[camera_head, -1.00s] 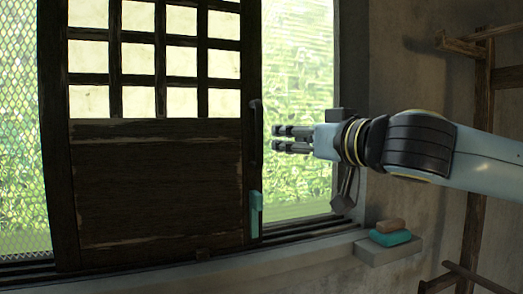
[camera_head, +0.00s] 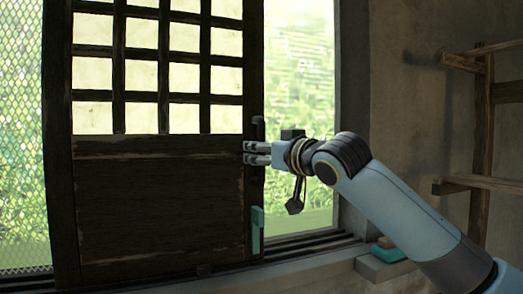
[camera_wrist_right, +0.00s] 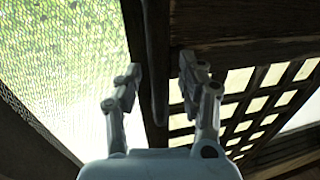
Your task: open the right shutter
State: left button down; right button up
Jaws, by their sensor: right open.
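The shutter (camera_head: 160,205) is a dark wooden panel with a lattice of pale panes above and solid boards below. It stands in the window, with open window to its right. A dark upright bar handle (camera_head: 258,130) is on its right edge. My right gripper (camera_head: 247,153) is open at that edge, its fingers overlapping the handle's lower part. In the right wrist view, the handle (camera_wrist_right: 156,50) runs between the open fingertips (camera_wrist_right: 160,75), with no clear contact. The shutter's lattice (camera_wrist_right: 250,105) shows on the right there. My left gripper is out of view.
A teal piece (camera_head: 257,230) is on the shutter's lower right edge. The sill (camera_head: 300,262) runs below, with a teal block (camera_head: 388,252) at its right end. A wooden rack (camera_head: 480,130) stands by the right wall. Mesh (camera_head: 22,140) covers the window at left.

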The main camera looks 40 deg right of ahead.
grip_shut()
dwell(0.3)
jog(key=shift+w+f, duration=0.25)
dwell(0.4)
